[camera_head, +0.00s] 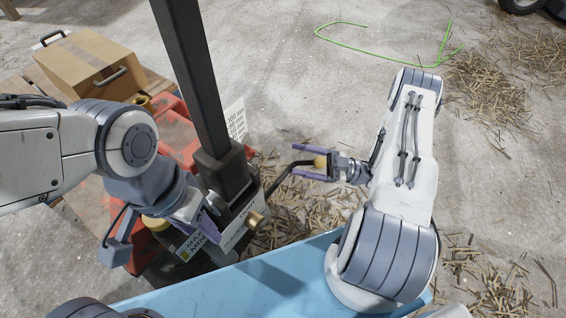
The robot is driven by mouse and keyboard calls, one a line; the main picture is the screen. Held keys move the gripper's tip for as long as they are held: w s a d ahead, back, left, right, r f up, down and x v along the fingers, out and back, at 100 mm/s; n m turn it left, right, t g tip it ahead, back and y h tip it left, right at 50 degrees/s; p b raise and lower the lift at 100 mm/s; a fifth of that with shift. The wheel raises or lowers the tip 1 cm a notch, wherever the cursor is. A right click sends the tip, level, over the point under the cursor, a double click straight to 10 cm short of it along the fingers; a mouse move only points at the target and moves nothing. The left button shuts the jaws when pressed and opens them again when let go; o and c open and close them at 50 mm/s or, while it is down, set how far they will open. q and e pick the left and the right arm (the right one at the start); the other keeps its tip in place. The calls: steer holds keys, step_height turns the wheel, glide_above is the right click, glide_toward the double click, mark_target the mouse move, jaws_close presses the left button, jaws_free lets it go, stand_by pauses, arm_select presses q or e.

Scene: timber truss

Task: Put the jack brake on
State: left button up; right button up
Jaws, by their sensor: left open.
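The jack has a dark upright mast (195,75), a red body (178,133) and a lower housing with a white label plate (236,229). A black bent lever (284,177) comes out of its right side and ends in a tan ball knob (320,161). My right gripper (312,161) is around this knob, one purple finger on each side, with visible gaps to it. A brass knob (257,220) sticks out of the housing's front. My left gripper (166,232) is open beside the housing, near a yellow part (155,222). Which part is the brake is not marked; its state cannot be told.
A light blue surface (235,288) lies in front. Straw (300,210) covers the floor around the jack.

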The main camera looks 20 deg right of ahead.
steer(key=shift+f, duration=0.1)
steer(key=shift+b+v, duration=0.95)
steer(key=shift+v, duration=1.95)
steer(key=shift+w, duration=0.1)
